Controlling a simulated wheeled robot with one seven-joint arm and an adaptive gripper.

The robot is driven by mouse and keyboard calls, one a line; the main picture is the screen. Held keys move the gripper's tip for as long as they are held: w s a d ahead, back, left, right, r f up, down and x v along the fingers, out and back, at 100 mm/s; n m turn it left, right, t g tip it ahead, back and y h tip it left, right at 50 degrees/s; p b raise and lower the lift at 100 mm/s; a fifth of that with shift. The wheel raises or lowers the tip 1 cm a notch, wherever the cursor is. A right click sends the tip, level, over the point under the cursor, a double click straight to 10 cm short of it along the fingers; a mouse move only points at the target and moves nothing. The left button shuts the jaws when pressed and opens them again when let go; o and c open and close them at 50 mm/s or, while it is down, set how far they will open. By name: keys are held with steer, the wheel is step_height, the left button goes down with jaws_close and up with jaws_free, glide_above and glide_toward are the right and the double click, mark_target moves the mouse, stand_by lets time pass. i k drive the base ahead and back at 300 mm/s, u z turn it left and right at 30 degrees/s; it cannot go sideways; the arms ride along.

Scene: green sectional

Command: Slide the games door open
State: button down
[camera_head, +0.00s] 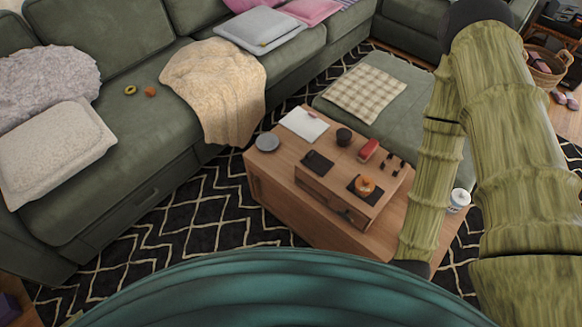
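A low wooden coffee table (283,165) stands on the rug in the middle of the view. Its long near side (300,222) faces me and shows plain wood panels. I cannot tell which panel is the games door, or whether it is open or shut. A small wooden box unit (324,200) with a drawer-like front stands on the tabletop. My bamboo-textured arm comes down at the right, over the table's right end, and hides part of it. The arm's far end drops behind my teal body, so my gripper is not visible.
A grey plate (267,142), white paper (303,125), dark cup (344,137), red item (369,150) and orange pot (364,185) are on the table or box. A white cup (459,200) is near the right end. Green sofa (110,190) left; ottoman (415,105) behind.

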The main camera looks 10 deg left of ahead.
mark_target(292, 213)
steer(key=u, duration=0.5)
steer(key=k, duration=1.2)
steer(key=u, duration=1.2)
steer(key=i, duration=0.85)
steer(key=z, duration=0.4)
steer(key=i, duration=0.8)
steer(key=z, duration=0.7)
